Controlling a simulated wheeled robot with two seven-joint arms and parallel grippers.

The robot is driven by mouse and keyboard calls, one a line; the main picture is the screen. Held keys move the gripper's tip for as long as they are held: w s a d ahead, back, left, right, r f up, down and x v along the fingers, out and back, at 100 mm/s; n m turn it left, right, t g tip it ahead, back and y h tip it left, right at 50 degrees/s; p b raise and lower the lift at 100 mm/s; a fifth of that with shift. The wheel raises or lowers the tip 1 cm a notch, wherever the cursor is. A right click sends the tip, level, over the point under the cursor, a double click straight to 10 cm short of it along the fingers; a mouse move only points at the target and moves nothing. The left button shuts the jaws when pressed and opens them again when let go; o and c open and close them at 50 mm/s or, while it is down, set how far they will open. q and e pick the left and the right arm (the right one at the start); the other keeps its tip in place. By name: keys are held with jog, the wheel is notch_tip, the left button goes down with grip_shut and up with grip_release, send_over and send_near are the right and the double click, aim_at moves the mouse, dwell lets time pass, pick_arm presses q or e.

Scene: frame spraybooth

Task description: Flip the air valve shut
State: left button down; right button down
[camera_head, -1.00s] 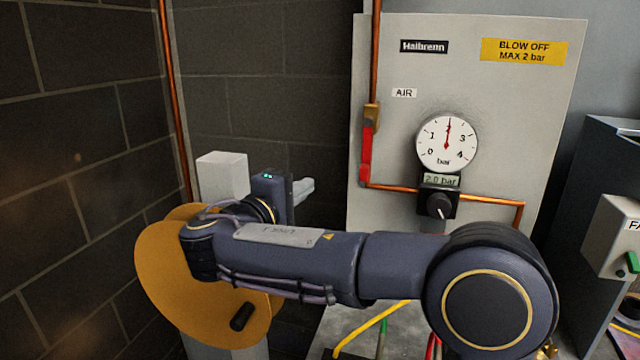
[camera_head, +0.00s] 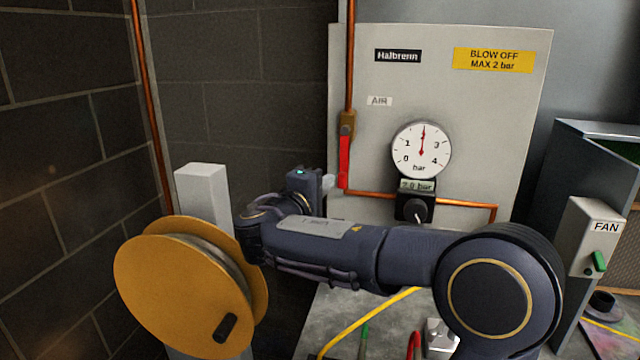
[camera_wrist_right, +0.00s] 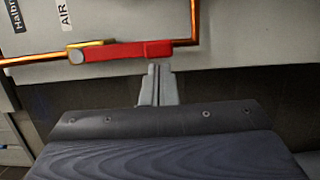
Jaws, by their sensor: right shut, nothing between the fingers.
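The air valve has a brass body (camera_head: 347,124) on the vertical copper pipe under the AIR label. Its red lever (camera_head: 344,162) hangs straight down, in line with the pipe. In the right wrist view the red lever (camera_wrist_right: 128,50) lies across the picture, with the brass body (camera_wrist_right: 84,51) at its left. My right gripper (camera_head: 330,181) is shut and empty, just left of the lever's lower end. In the right wrist view its fingertips (camera_wrist_right: 159,67) are together close by the lever; I cannot tell whether they touch it. My left gripper is not in view.
A round gauge (camera_head: 421,150) and a black regulator knob (camera_head: 414,209) sit on the grey panel, right of the valve. A yellow hose reel (camera_head: 165,285) stands at the left. A FAN switch box (camera_head: 595,237) is at the right.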

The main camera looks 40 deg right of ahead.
aim_at(344, 185)
jog(key=shift+s+d+f, duration=0.1)
jog(key=shift+s+d+n, duration=0.1)
jog(key=shift+s+n, duration=0.05)
jog(key=shift+n, duration=0.15)
jog(key=shift+s+d+f+n+b, duration=0.15)
jog(key=shift+s+d+n+b, duration=0.25)
jog(key=shift+n, duration=0.2)
jog(key=shift+s+d+n+h, duration=0.35)
jog(key=shift+s+n, duration=0.25)
jog(key=shift+n, duration=0.2)
jog(key=shift+s+d+r+n+t, duration=0.65)
jog(key=shift+s+d+r+n, duration=0.55)
jog(key=shift+n, duration=0.85)
jog(key=shift+s+d+r+n+t, duration=0.8)
jog(key=shift+s+r+n, duration=0.6)
jog(key=shift+n, duration=0.6)
jog(key=shift+s+d+r+n+t, duration=0.55)
jog(key=shift+s+d+r+n, duration=0.65)
jog(key=shift+n, duration=0.85)
jog(key=shift+r, duration=0.25)
